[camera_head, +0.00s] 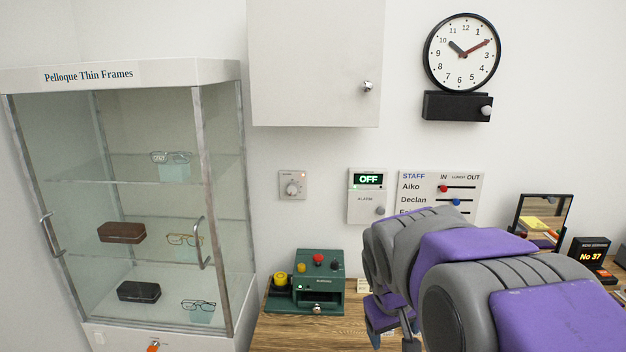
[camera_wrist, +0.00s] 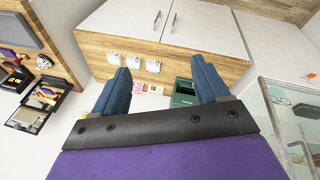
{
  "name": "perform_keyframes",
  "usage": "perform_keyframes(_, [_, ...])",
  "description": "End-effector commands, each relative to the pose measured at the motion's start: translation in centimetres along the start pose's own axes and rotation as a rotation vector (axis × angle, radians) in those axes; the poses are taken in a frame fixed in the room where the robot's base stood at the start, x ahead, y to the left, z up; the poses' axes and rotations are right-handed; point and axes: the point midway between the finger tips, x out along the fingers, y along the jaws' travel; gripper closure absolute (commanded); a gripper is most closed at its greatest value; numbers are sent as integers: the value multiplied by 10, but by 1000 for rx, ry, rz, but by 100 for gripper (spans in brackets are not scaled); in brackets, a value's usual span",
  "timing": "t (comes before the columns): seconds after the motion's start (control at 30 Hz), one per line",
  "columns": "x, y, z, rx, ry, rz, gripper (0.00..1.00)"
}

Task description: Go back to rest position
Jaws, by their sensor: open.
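My gripper (camera_wrist: 160,84) shows in the wrist view as two blue fingers standing well apart, open, with nothing between them. In the head view my grey and purple arm reaches in from the lower right, over the wooden desk (camera_head: 275,336). The gripper end is low in the picture and partly hidden by the arm, right of the green machine (camera_head: 319,283). In the wrist view the green machine (camera_wrist: 184,92) shows beside the right finger, which partly covers it.
A glass display case (camera_head: 120,205) holding glasses and cases stands at the left. A white wall cabinet (camera_head: 312,65) hangs above the desk. The alarm panel (camera_head: 368,207) reads OFF. A mirror (camera_head: 541,215) and a "No 37" display (camera_head: 590,252) stand at the right.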

Motion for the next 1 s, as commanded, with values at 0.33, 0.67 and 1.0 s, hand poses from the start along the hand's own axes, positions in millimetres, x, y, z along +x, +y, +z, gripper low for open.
perform_keyframes(0.33, [-9,-46,179,136,-229,-132,26])
perform_keyframes(0.67, [-9,-87,285,220,-377,-215,26])
perform_keyframes(1.0, [-9,-91,293,227,-388,-222,30])
